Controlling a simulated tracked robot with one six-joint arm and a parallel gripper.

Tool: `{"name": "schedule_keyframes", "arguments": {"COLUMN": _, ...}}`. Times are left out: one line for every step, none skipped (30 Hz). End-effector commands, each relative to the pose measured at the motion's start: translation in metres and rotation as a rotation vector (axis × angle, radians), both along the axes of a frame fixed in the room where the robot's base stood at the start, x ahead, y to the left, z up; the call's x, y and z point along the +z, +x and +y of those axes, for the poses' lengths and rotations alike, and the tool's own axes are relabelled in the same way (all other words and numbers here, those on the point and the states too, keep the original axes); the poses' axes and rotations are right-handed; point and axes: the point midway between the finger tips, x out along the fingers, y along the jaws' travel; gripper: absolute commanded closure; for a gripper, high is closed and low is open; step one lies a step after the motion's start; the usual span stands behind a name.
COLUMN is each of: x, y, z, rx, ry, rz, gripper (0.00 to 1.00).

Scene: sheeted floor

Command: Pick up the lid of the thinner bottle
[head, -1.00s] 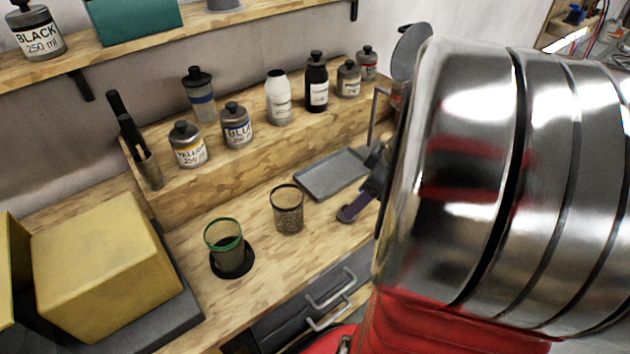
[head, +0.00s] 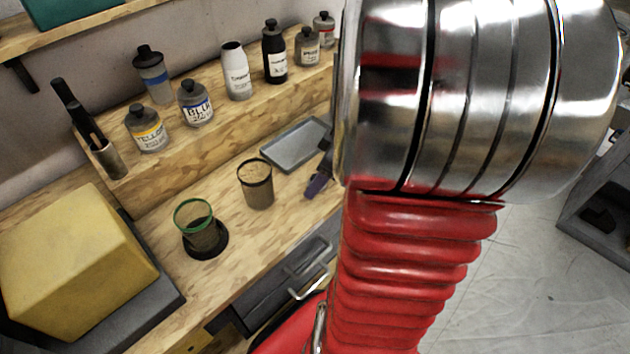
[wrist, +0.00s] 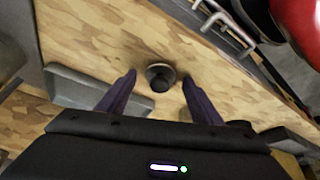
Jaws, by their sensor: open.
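A small round dark lid (wrist: 160,77), with a lighter rim, sits on the wooden bench top in the wrist view. My gripper (wrist: 158,80) is open, with one purple finger on each side of the lid; I cannot tell its height above the bench. In the head view one purple finger (head: 317,182) shows beside my arm, which hides the rest of the gripper and the lid. A white bottle (head: 237,75) without a lid stands on the raised wooden step; its label is too small to read, so I cannot confirm it is the thinner.
A grey tray (head: 276,153) lies near the gripper. A mesh cup (head: 257,190) and a green-rimmed cup (head: 200,235) stand left of it. Several capped bottles line the step, including a blue-labelled one (head: 196,108). Drawer handles (head: 308,262) project at the bench front.

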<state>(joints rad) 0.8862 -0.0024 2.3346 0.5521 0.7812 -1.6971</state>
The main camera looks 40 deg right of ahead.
Motion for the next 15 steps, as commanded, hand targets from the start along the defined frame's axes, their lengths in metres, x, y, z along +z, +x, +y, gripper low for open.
{"name": "schedule_keyframes", "arguments": {"x": 0.0001, "y": 0.0000, "z": -0.0001, "rx": 0.000, "ry": 0.000, "rz": 0.000, "gripper": 0.41}}
{"name": "schedule_keyframes", "arguments": {"x": 0.0002, "y": 0.0000, "z": -0.0001, "rx": 0.000, "ry": 0.000, "rz": 0.000, "gripper": 0.41}}
{"name": "schedule_keyframes", "arguments": {"x": 0.0002, "y": 0.0000, "z": -0.0001, "rx": 0.000, "ry": 0.000, "rz": 0.000, "gripper": 0.41}}
{"name": "schedule_keyframes", "arguments": {"x": 0.0002, "y": 0.0000, "z": -0.0001, "rx": 0.000, "ry": 0.000, "rz": 0.000, "gripper": 0.41}}
{"name": "schedule_keyframes", "arguments": {"x": 0.0002, "y": 0.0000, "z": -0.0001, "rx": 0.000, "ry": 0.000, "rz": 0.000, "gripper": 0.41}}
{"name": "schedule_keyframes", "arguments": {"x": 0.0002, "y": 0.0000, "z": -0.0001, "rx": 0.000, "ry": 0.000, "rz": 0.000, "gripper": 0.43}}
{"name": "schedule_keyframes", "arguments": {"x": 0.0002, "y": 0.0000, "z": -0.0001, "rx": 0.000, "ry": 0.000, "rz": 0.000, "gripper": 0.45}}
{"name": "schedule_keyframes", "arguments": {"x": 0.0002, "y": 0.0000, "z": -0.0001, "rx": 0.000, "ry": 0.000, "rz": 0.000, "gripper": 0.47}}
{"name": "schedule_keyframes", "arguments": {"x": 0.0003, "y": -0.0001, "z": -0.0001, "rx": 0.000, "ry": 0.000, "rz": 0.000, "gripper": 0.50}}
{"name": "schedule_keyframes", "arguments": {"x": 0.0003, "y": -0.0001, "z": 0.0000, "rx": 0.000, "ry": 0.000, "rz": 0.000, "gripper": 0.52}}
{"name": "schedule_keyframes", "arguments": {"x": 0.0002, "y": -0.0001, "z": 0.0000, "rx": 0.000, "ry": 0.000, "rz": 0.000, "gripper": 0.54}}
{"name": "schedule_keyframes", "arguments": {"x": 0.0002, "y": -0.0001, "z": 0.0000, "rx": 0.000, "ry": 0.000, "rz": 0.000, "gripper": 0.57}}
{"name": "schedule_keyframes", "arguments": {"x": 0.0002, "y": -0.0001, "z": 0.0000, "rx": 0.000, "ry": 0.000, "rz": 0.000, "gripper": 0.59}}
{"name": "schedule_keyframes", "arguments": {"x": 0.0002, "y": 0.0000, "z": 0.0000, "rx": 0.000, "ry": 0.000, "rz": 0.000, "gripper": 0.61}}
{"name": "schedule_keyframes", "arguments": {"x": 0.0003, "y": 0.0000, "z": 0.0000, "rx": 0.000, "ry": 0.000, "rz": 0.000, "gripper": 0.64}}
